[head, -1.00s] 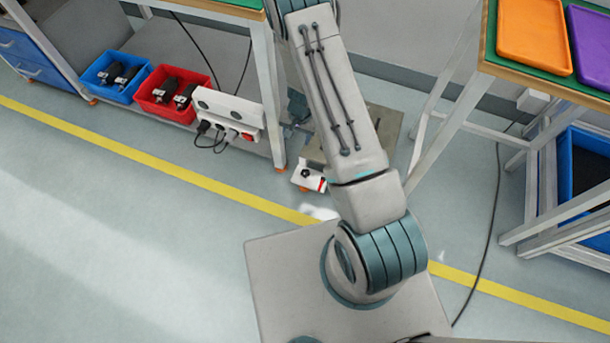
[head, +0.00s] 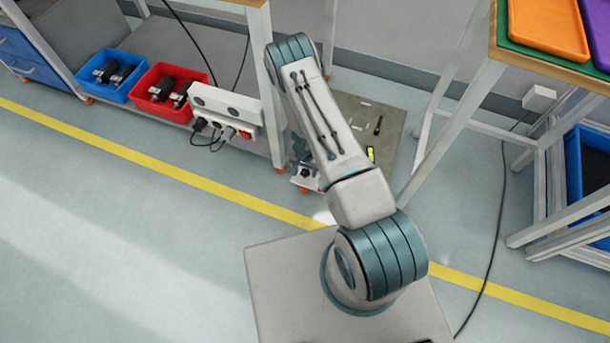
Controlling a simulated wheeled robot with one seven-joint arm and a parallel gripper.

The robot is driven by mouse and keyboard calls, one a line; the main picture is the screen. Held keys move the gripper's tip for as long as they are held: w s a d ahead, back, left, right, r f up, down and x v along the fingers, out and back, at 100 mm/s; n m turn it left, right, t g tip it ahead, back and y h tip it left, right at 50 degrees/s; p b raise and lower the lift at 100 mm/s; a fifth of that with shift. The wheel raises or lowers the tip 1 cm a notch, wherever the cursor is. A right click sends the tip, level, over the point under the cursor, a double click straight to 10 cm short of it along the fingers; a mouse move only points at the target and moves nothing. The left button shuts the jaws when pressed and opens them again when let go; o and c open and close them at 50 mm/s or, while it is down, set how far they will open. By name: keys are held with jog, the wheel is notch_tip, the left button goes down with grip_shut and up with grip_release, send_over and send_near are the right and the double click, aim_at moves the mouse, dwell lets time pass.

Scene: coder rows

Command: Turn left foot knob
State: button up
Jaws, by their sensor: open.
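A small white box with a dark round knob (head: 304,174) sits low by the floor, beside the foot of the left bench's front leg. It is small in the head view, and I cannot tell how the knob is turned. My gripper (head: 301,152) shows only as small teal and dark parts just above the box, mostly hidden behind my forearm. It appears open. I cannot tell whether it touches the knob.
The left bench leg (head: 263,90) stands close to my arm. A white socket box (head: 225,103) with cables, a red bin (head: 150,104) and a blue bin (head: 103,86) sit on the low shelf. A floor plate (head: 385,135) holds small loose parts. Open floor lies left.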

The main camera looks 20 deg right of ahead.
aim_at(305, 172)
jog(key=shift+f+b, duration=0.4)
jog(key=shift+f, duration=1.15)
jog(key=c, duration=1)
jog(key=shift+o, duration=0.2)
jog(key=shift+n+b, duration=0.4)
jog(key=shift+n, duration=0.4)
jog(key=shift+n+b, duration=0.4)
jog(key=shift+n, duration=1.4)
jog(key=o, duration=1)
jog(key=shift+c, duration=0.2)
